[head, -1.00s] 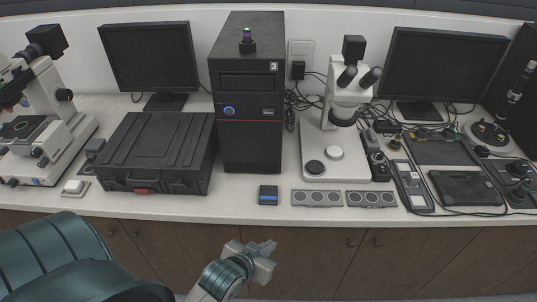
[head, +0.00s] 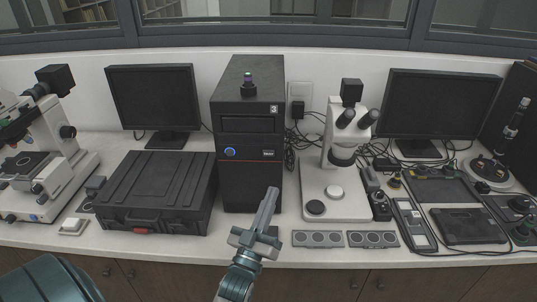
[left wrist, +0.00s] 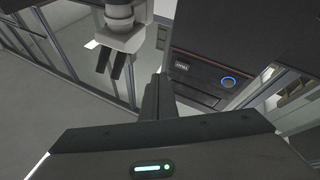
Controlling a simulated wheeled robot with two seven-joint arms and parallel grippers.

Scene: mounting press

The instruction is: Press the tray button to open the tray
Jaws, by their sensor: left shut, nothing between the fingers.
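The black computer tower (head: 248,180) stands upright on the bench with a dark drive bay (head: 248,124) flush in its upper front. A blue-ringed round button (head: 230,152) glows below the bay; it also shows in the left wrist view (left wrist: 229,82). I cannot make out a separate tray button. No tray sticks out. My left gripper (head: 271,192) is shut and empty, in front of the tower's lower right front and pointing up. It overlaps the tower in the picture; contact cannot be told. Its fingers also show in the left wrist view (left wrist: 158,97).
A black case (head: 157,190) sits left of the tower. A white microscope (head: 335,203) stands to its right, with grey panels (head: 318,239) before it. Monitors (head: 152,98) stand behind. A small lit device (head: 248,84) is on the tower's top.

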